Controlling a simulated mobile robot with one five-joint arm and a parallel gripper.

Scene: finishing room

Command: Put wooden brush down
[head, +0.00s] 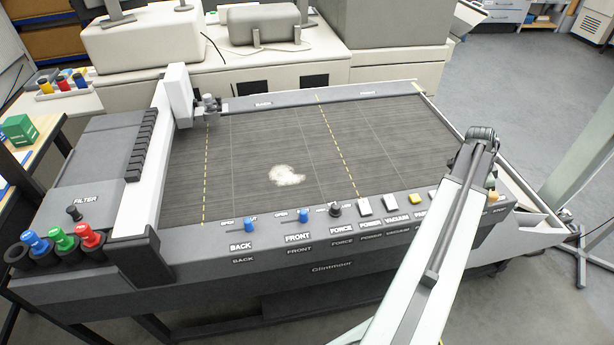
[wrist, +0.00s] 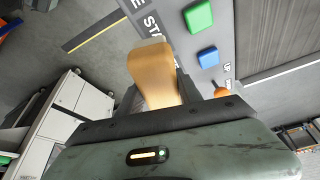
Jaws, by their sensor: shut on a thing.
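The wooden brush (wrist: 153,72) shows in the wrist view as a tan, rounded wooden piece standing up from between the dark jaws. My gripper (wrist: 155,106) is shut on it. Its lower part is hidden behind the jaws, and I see no bristles. The brush is in front of the machine's grey control panel, apart from or touching it I cannot tell.
The wide dark cutting table (head: 260,150) carries a white patch (head: 286,175). Its front panel has knobs and buttons. In the wrist view a green button (wrist: 198,18), a blue button (wrist: 207,57) and an orange knob (wrist: 221,90) are close by. White cabinets (wrist: 70,100) stand at left.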

